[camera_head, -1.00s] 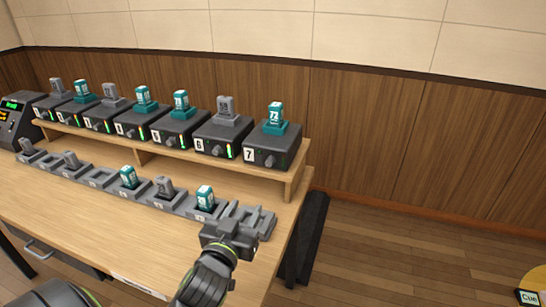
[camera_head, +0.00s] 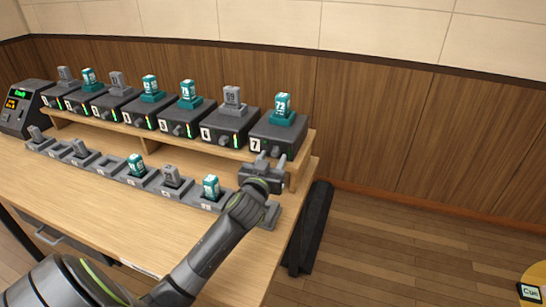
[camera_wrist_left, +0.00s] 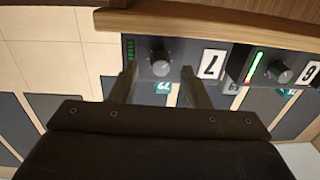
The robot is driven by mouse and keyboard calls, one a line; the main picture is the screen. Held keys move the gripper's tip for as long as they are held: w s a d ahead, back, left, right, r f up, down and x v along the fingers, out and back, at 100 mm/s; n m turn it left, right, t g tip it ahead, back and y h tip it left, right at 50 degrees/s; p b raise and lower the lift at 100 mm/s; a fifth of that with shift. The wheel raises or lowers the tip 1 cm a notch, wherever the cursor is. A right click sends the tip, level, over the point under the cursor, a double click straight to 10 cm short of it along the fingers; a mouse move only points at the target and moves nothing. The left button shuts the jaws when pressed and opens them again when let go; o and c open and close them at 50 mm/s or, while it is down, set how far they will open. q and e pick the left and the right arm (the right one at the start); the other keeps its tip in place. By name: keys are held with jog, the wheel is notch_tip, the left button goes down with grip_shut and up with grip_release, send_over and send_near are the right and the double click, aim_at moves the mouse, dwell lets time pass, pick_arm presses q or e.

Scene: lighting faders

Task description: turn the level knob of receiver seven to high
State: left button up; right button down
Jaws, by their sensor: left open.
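Receiver seven (camera_head: 275,133) is the dark box at the right end of the raised shelf, with a white "7" label (camera_wrist_left: 210,63) and a teal pack (camera_head: 283,105) numbered 72 on top. Its round grey level knob (camera_wrist_left: 160,63) shows in the left wrist view; in the head view the gripper hides it. A level bar (camera_wrist_left: 130,49) beside the knob looks mostly dark with faint green marks. My left gripper (camera_head: 269,160) is open in front of this receiver. In the left wrist view its fingers (camera_wrist_left: 160,78) point at the knob, one on either side; contact cannot be told. My right gripper is not in view.
Receiver six (camera_head: 227,127) stands just left of seven, with its own knob (camera_wrist_left: 279,72) and a lit green bar (camera_wrist_left: 254,65). The shelf edge (camera_head: 230,150) runs below the receivers. Charging slots (camera_head: 120,172) with several packs line the desk.

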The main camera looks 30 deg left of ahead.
pick_arm(q)
jog(key=shift+w+a, duration=0.2)
jog(key=shift+w, duration=0.45)
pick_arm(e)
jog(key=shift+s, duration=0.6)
pick_arm(q)
jog(key=shift+c, duration=0.3)
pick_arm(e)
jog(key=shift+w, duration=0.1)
pick_arm(q)
grip_shut()
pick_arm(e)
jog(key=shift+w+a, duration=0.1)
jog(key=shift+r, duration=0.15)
